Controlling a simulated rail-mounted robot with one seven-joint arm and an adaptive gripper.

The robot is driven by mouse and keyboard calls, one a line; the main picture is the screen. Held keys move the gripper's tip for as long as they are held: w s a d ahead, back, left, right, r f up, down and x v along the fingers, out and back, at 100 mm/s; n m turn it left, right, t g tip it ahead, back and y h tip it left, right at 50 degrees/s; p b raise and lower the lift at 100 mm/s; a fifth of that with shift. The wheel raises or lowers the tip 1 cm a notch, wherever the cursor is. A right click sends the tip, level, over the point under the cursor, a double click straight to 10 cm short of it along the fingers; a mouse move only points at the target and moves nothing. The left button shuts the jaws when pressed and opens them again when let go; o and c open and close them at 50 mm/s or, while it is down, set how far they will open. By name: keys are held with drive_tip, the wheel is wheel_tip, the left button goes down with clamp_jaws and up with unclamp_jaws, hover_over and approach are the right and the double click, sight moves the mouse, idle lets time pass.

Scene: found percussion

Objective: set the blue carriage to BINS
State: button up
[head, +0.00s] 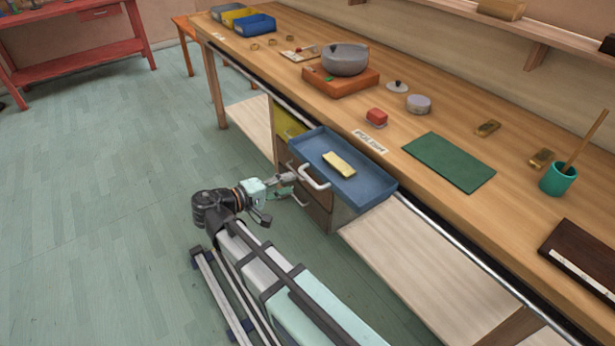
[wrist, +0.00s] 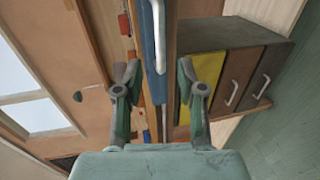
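The blue carriage (head: 365,185) is a shallow blue tray at the bench's front edge, bearing a pale yellow block (head: 339,163). Its white handle (head: 315,178) faces the floor side; in the wrist view the handle (wrist: 158,35) lies ahead between the fingers. My gripper (head: 285,181) is close to the handle. In the wrist view my gripper (wrist: 160,78) is open, its fingers apart on either side of the handle's line, with no grip visible. A small white label (head: 218,37), too small to read, lies near the blue, yellow and grey bins (head: 255,26) at the far left.
A rail (head: 450,252) runs along the bench's front edge. Below the carriage is a drawer unit (head: 318,213) with white handles. A printed label (head: 370,142) lies behind the carriage.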

sight(306, 178)
drive_tip(key=x, duration=0.7)
drive_tip(key=shift+w+d+f+p, duration=0.1)
drive_tip(key=shift+w+d+p, duration=0.15)
drive_tip(key=shift+d+p, duration=0.05)
clamp_jaws()
